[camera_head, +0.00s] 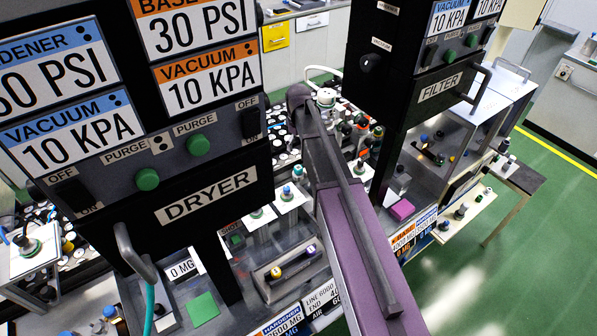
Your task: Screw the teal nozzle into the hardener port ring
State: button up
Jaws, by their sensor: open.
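My gripper does not show in the head view; only my purple arm is seen, rising from the lower right to the middle. I cannot make out the teal nozzle with certainty. A small blue-teal topped part (286,193) stands on a white block left of my arm, and I cannot tell whether it is the nozzle. A teal hose (150,308) hangs at the lower left, below a grey handle. I cannot identify the hardener port ring. A hardener label (280,326) is at the bottom edge, partly cut off.
The black dryer panel (205,195) with green buttons fills the upper left. The black filter panel (440,88) stands at the upper right. Several small parts and bottles crowd the bench between them. A green square (202,309) lies at the lower left. Green floor (520,250) is clear at right.

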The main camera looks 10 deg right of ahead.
aim_at(298, 167)
jog(key=shift+c, duration=0.8)
jog(key=shift+r+m+p, duration=0.75)
jog(key=shift+r+m, duration=0.05)
jog(key=shift+m, duration=0.4)
jog(key=shift+f, duration=0.25)
notch_tip(298, 167, down, 13)
jog(key=b, duration=1.4)
jog(key=shift+f, duration=0.2)
